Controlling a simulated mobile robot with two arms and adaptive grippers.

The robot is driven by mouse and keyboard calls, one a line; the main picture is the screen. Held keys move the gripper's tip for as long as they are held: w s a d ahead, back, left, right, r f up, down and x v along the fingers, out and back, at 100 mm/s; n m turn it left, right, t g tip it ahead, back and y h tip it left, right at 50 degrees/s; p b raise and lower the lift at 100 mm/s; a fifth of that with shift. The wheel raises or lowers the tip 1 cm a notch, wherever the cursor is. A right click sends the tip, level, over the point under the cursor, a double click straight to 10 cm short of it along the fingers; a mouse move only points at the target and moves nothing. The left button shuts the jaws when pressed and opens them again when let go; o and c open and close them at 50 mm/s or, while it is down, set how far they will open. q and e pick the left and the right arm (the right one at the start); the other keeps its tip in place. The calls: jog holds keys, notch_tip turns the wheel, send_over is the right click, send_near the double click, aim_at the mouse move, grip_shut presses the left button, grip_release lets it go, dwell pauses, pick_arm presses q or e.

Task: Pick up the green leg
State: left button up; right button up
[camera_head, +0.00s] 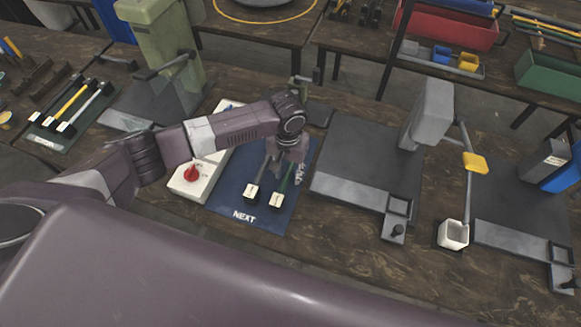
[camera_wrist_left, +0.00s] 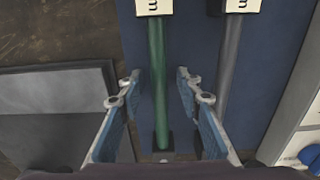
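The green leg (camera_head: 285,185) lies on the blue mat marked NEXT (camera_head: 225,196), with a cream labelled block at its near end. A dark grey leg lies beside it, to its left in the head view (camera_head: 260,174) and to its right in the wrist view (camera_wrist_left: 231,60). My left gripper (camera_head: 288,171) is over the mat at the green leg. In the wrist view its fingers (camera_wrist_left: 158,84) are apart, one on each side of the green leg (camera_wrist_left: 158,65), with gaps visible. In the head view the gripper hides part of the leg. My right gripper is not in view.
A white panel with a red knob (camera_head: 192,174) stands left of the mat. A grey press (camera_head: 427,115) on a dark plate stands to the right. A mat (camera_head: 43,142) with several tools lies far left. A white cup (camera_head: 453,235) sits right.

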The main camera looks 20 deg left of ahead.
pick_arm(q)
grip_shut()
jog(key=shift+r, duration=0.1)
dwell(0.4)
